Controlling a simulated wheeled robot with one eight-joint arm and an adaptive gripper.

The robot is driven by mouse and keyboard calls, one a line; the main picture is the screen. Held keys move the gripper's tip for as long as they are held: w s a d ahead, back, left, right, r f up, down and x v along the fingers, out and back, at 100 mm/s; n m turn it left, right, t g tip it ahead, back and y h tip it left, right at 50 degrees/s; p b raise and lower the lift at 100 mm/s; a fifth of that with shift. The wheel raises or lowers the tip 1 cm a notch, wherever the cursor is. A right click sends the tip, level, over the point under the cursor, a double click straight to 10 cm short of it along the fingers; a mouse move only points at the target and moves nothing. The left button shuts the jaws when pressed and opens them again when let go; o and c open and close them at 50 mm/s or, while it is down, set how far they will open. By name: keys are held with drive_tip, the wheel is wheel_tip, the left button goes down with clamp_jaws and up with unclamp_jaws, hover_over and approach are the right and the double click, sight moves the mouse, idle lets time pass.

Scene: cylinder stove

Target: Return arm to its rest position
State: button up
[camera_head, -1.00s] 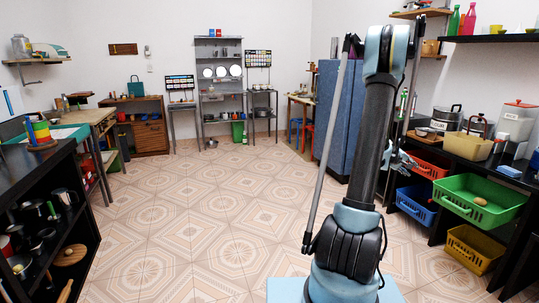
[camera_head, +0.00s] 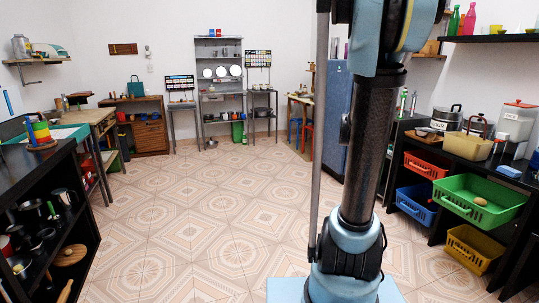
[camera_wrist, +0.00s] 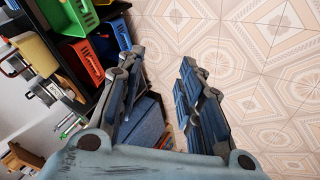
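My gripper (camera_wrist: 158,68) shows in the wrist view, with its two jointed blue-grey fingers apart and a clear gap between them. It is open and empty, and nothing touches the fingertips. Past it lie the tiled floor and the blue cabinet. In the head view my arm (camera_head: 368,150) rises at the right of centre, with its upper part cut off by the top edge. The gripper itself does not show in the head view.
A black shelf unit at the right holds a green crate (camera_head: 483,197), a red crate (camera_head: 427,166), a blue crate (camera_head: 415,205) and a yellow crate (camera_head: 472,249). A blue cabinet (camera_head: 333,115) stands behind my arm. A black shelf (camera_head: 85,262) is at left. The middle floor (camera_head: 205,215) is clear.

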drive_tip(key=s+a+f+g+y, duration=0.1)
drive_tip(key=s+a+f+y, duration=0.2)
drive_tip(key=s+a, duration=0.7)
drive_tip(key=s+a+f+g+y, duration=0.1)
drive_tip(key=s+a+f, duration=0.3)
drive_tip(key=s+a, duration=0.7)
drive_tip(key=s+y, duration=0.1)
drive_tip(key=s, duration=0.3)
drive_tip(key=shift+s+f+y, duration=0.25)
drive_tip(key=shift+f+y, duration=0.05)
drive_tip(key=shift+y, duration=0.1)
